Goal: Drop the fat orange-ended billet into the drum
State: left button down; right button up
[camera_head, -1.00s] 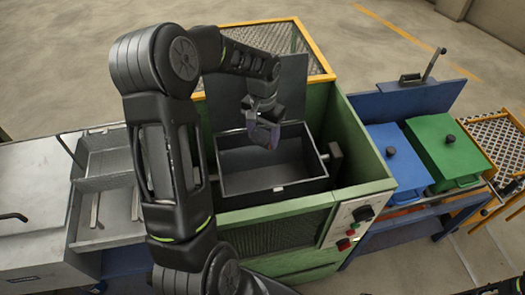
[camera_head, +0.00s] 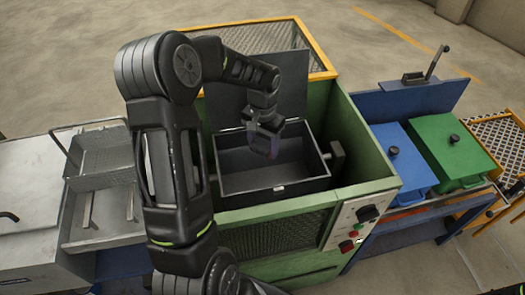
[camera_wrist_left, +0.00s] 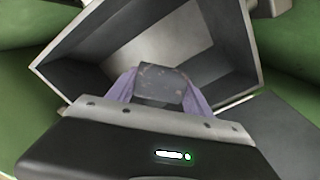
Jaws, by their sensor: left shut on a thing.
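The drum (camera_head: 283,189) is a dark, open-topped box with a pale rim inside the green machine; its walls also show in the wrist view (camera_wrist_left: 232,48). My left gripper (camera_head: 270,143) reaches over the drum's opening from the back, fingers pointing down. In the wrist view its purple fingers are shut on a thick, dark grey, speckled billet (camera_wrist_left: 160,83). The billet is over the drum's opening, with the drum's inside behind it. I cannot make out its orange end. My right gripper is not in view.
The green housing (camera_head: 366,145) surrounds the drum, with a raised dark lid (camera_head: 285,85) behind and a mesh guard (camera_head: 262,38). A metal basket (camera_head: 100,160) stands at left. A blue-lidded bin (camera_head: 402,160) and a green-lidded bin (camera_head: 452,150) stand at right.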

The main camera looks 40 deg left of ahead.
pick_arm(q)
jog(key=shift+f, duration=0.35)
jog(key=c, duration=0.8)
grip_release()
jog(key=o, duration=0.4)
jog(key=shift+o, duration=0.2)
jog(key=shift+f, duration=0.1)
jog(key=shift+r+b, duration=0.55)
jog(key=shift+r, duration=3.45)
